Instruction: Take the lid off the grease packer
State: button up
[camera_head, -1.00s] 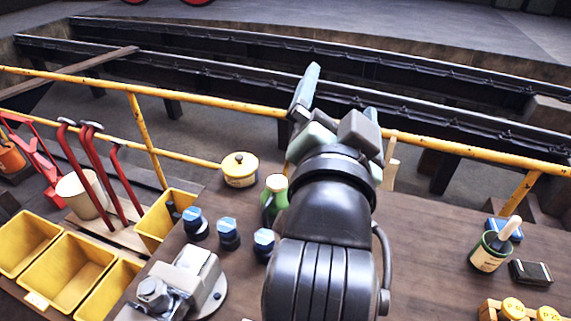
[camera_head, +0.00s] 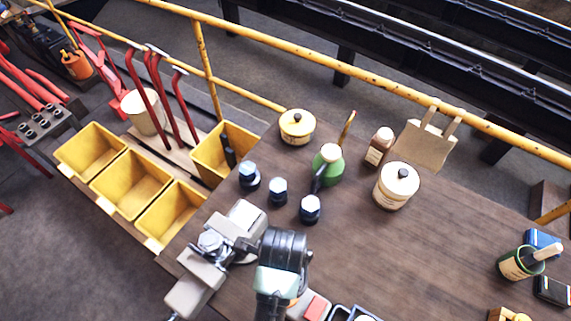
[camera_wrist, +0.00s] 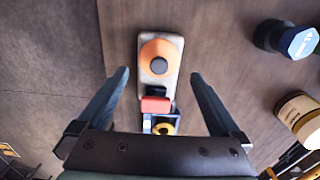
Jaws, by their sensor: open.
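Two lidded pots stand on the brown bench; I cannot tell which is the grease packer. The cream pot (camera_head: 392,194) has a label and a pale lid (camera_head: 401,175) with a black knob, and the lid sits on it. The yellow tin (camera_head: 297,130) at the bench's back edge has a closed yellow lid with a dark knob. My gripper (camera_wrist: 159,76) is open and empty. It points down over a grey block with an orange round part (camera_wrist: 160,52) and a red piece (camera_wrist: 155,104). In the head view its fingers are hidden; both pots are well away from it.
A green can (camera_head: 328,165) and a brown bottle (camera_head: 378,147) stand between the pots. Several blue-topped bolts (camera_head: 278,190) and a grey vise (camera_head: 215,245) are left of them. Yellow bins (camera_head: 130,183) line the left.

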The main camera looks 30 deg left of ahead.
jog(key=shift+d+f+p, duration=0.15)
jog(key=shift+f+p, duration=0.3)
jog(key=shift+f, duration=1.4)
jog(key=shift+d+f+p, duration=0.1)
jog(key=shift+f+p, duration=0.3)
jog(key=shift+f, duration=1.4)
jog(key=c, duration=1.1)
